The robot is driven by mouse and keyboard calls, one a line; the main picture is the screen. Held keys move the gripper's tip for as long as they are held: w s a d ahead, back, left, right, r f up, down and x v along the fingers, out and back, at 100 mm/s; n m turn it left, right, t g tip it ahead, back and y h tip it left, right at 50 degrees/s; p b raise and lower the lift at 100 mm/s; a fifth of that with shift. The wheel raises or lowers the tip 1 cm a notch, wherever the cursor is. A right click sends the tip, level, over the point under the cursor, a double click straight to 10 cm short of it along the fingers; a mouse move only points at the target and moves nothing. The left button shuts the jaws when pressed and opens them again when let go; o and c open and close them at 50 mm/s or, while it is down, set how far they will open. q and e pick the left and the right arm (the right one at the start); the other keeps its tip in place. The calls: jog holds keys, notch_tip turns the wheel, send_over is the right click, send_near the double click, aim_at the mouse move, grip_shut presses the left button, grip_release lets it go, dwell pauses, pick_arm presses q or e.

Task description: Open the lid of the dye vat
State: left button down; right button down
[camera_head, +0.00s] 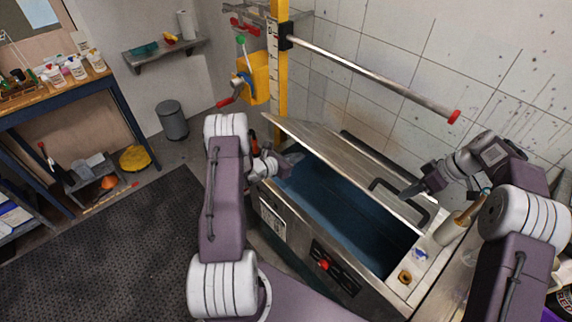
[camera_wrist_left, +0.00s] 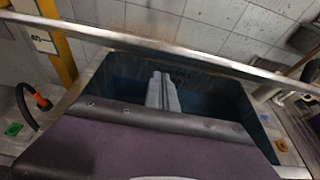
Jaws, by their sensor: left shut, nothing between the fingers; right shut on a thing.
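The dye vat (camera_head: 268,208) is a steel tank with a dark blue inside. Its metal lid (camera_head: 335,152) is tilted partly up along the wall side, leaving the front of the opening uncovered. A black bar handle (camera_head: 424,219) is on the lid. My left gripper (camera_head: 293,159) is shut and empty at the vat's left end, by the lid's edge. In the left wrist view its fingers (camera_wrist_left: 162,92) are over the opening, with the lid edge (camera_wrist_left: 150,45) crossing beyond them.
A rail with a red end (camera_head: 375,73) runs along the tiled wall. A tan bottle (camera_head: 452,228) stands right of the vat. The floor mat (camera_head: 120,245) is clear.

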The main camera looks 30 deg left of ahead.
aim_at(305, 145)
pick_arm(q)
jog(key=shift+w+d+r, duration=0.2)
jog(key=shift+w+r, duration=0.3)
jog(key=shift+r, duration=0.35)
pick_arm(e)
jog(key=shift+w+d+f, duration=0.15)
jog(key=shift+w+d, duration=0.1)
